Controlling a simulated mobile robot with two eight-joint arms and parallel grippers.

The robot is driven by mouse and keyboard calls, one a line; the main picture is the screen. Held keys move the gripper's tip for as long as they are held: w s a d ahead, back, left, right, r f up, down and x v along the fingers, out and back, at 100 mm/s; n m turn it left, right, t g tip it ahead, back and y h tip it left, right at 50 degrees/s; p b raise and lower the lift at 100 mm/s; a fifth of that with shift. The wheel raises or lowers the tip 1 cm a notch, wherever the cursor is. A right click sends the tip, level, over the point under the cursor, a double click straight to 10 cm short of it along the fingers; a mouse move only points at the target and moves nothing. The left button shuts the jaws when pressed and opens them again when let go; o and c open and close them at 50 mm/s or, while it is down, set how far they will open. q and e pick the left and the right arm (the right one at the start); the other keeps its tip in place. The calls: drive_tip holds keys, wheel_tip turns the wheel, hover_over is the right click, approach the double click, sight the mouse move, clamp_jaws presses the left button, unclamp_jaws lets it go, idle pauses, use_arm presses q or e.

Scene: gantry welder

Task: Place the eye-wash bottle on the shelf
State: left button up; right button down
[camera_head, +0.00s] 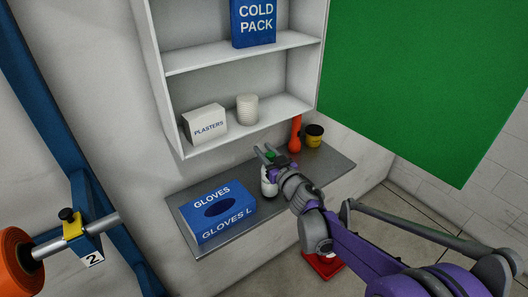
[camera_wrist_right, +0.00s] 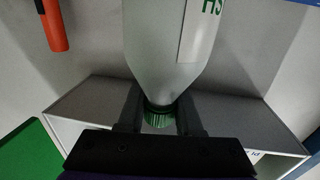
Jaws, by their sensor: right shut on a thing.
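The eye-wash bottle (camera_head: 269,187) is white with a green cap. In the head view it is upright at the grey counter, right of the gloves box; I cannot tell whether its base touches the counter. My right gripper (camera_head: 268,154) is shut on its neck, just under the cap. In the right wrist view the bottle (camera_wrist_right: 168,45) shows inverted, green lettering partly cut off, with the gripper's fingers (camera_wrist_right: 160,115) on both sides of the cap end. The white wall shelf (camera_head: 262,117) is above the counter. My left gripper is not in view.
The lower shelf board holds a plasters box (camera_head: 204,124) and stacked white cups (camera_head: 247,109), with free room to their right. A cold pack box (camera_head: 253,22) stands above. The counter (camera_head: 325,168) holds a gloves box (camera_head: 217,210), an orange item (camera_head: 295,135) and a yellow-black jar (camera_head: 313,136).

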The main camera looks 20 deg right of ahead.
drive_tip(key=shift+w+a+f, duration=0.1)
drive_tip(key=shift+w+f, duration=0.15)
drive_tip(key=shift+f, duration=0.15)
drive_tip(key=shift+f, duration=0.2)
drive_tip(key=c, duration=0.6)
unclamp_jaws()
drive_tip(key=shift+r, duration=0.1)
